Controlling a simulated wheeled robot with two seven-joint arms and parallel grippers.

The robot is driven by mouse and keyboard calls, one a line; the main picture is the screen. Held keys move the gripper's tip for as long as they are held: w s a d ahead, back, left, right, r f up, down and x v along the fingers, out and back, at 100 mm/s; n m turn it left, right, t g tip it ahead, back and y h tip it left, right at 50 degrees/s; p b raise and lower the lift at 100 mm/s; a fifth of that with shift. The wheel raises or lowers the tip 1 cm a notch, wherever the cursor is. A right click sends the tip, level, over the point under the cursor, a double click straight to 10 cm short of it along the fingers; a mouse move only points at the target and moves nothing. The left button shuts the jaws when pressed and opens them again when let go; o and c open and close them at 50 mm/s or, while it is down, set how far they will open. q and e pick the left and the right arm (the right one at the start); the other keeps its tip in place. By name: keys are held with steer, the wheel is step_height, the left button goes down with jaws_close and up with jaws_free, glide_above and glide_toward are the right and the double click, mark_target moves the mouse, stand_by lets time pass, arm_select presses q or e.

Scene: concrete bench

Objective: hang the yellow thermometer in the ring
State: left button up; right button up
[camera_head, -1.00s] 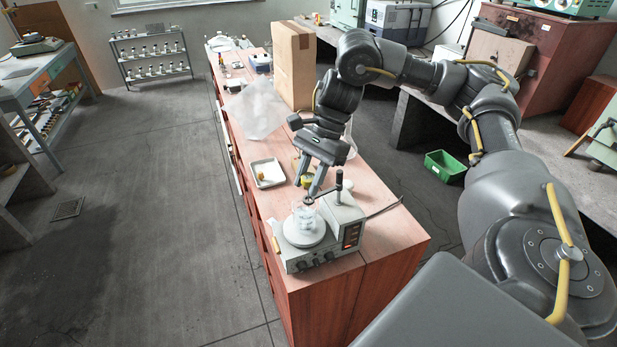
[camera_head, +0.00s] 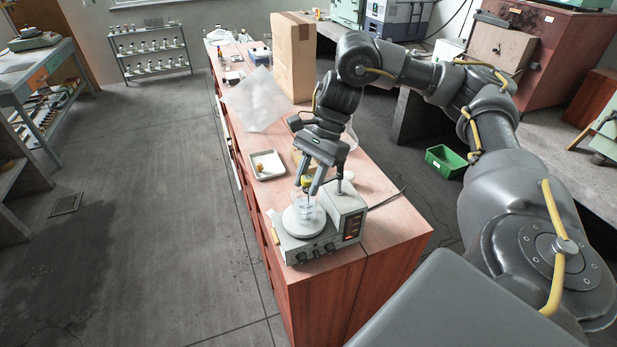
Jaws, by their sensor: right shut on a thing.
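My right gripper (camera_head: 308,184) is shut on the yellow thermometer (camera_head: 307,181), with the yellow head between its fingertips. The gripper points down just above a clear glass beaker (camera_head: 304,214), which stands on the round plate of a grey stirrer hotplate (camera_head: 337,229). The thermometer's thin stem is hard to make out against the glass. A thin post stands on the hotplate, partly behind the right finger. The ring is hidden or too small to tell at the fingertips. My left gripper is not in view.
A white tray (camera_head: 282,171) with a small yellow-orange item lies left of the gripper. A cardboard box (camera_head: 293,58) and a clear sheet (camera_head: 256,99) are farther back on the bench. The bench's front right corner (camera_head: 400,228) is bare. A green bin (camera_head: 445,161) is on the floor.

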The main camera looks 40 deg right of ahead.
steer(key=shift+f+b, duration=0.4)
steer(key=shift+f, duration=0.25)
steer(key=o, duration=1.4)
steer(key=shift+r, duration=0.15)
steer(key=shift+r+p, duration=1.3)
steer(key=shift+r, duration=0.15)
step_height(320, 180, up, 4)
steer(key=p, duration=0.4)
steer(key=shift+f, duration=0.1)
